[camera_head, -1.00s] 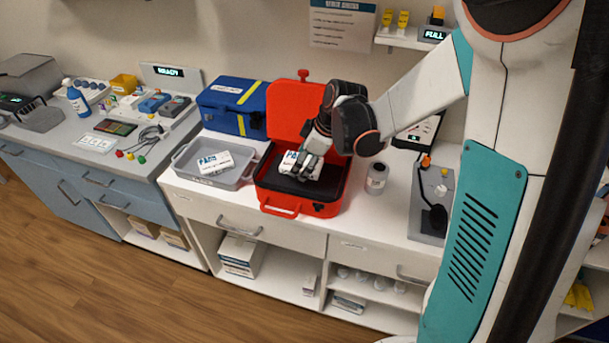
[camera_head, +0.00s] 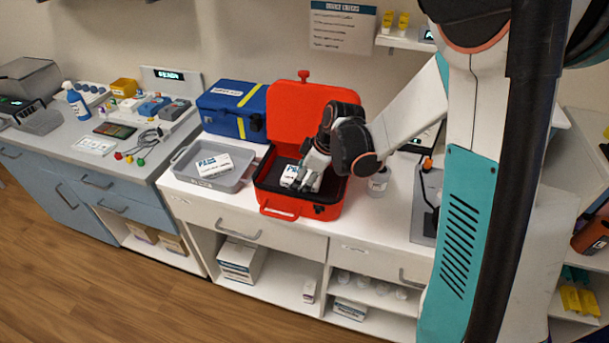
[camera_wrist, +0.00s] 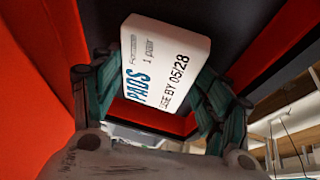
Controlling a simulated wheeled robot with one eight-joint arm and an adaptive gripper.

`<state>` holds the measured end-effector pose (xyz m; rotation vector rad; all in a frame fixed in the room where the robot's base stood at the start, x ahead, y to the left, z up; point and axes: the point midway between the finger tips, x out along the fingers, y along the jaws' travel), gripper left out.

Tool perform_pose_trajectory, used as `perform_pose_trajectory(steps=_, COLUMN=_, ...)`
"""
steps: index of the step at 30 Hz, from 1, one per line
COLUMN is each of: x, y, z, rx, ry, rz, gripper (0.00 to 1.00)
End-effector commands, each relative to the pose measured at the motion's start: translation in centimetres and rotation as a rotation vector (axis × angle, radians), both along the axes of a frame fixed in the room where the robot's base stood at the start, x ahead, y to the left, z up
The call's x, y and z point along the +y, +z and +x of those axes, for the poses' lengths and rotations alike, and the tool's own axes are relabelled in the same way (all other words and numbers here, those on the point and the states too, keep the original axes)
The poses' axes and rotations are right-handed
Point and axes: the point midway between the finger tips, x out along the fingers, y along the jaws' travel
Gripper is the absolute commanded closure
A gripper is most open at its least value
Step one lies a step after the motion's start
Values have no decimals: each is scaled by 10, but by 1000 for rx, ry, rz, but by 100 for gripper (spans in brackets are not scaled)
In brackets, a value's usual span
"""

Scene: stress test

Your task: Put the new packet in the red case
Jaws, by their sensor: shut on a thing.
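The red case (camera_head: 325,211) stands open on the white counter, its red lid (camera_head: 288,108) raised at the back. My gripper (camera_head: 307,177) is inside the case opening, pointing down. It is shut on a white packet (camera_head: 289,176), which is tilted and low over the dark interior. In the wrist view the packet (camera_wrist: 165,55) sits between the green fingers and reads "PADS", "1 pair" and "USE BY 05/28". I cannot tell whether it touches the case floor. Another white pads packet (camera_head: 215,166) lies in the grey tray (camera_head: 201,183) left of the case.
A blue case (camera_head: 222,112) stands behind the tray. A white jar (camera_head: 379,182) stands just right of the red case, near my arm. A grey device (camera_head: 425,205) is farther right. The raised lid bounds the space behind my gripper.

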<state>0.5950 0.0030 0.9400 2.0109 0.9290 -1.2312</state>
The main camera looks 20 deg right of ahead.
Motion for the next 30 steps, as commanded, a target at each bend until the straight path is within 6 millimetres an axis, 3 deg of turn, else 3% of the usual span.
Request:
perform_pose_trajectory(steps=3, x=-3, y=-5, z=-3, rx=6, ry=1, rz=-10, gripper=19)
perform_pose_trajectory(steps=16, x=-2, y=8, z=-1, rx=3, ry=1, rz=-7, gripper=19)
perform_pose_trajectory(steps=30, x=-25, y=94, z=-32, rx=2, ry=-2, rz=-6, gripper=19)
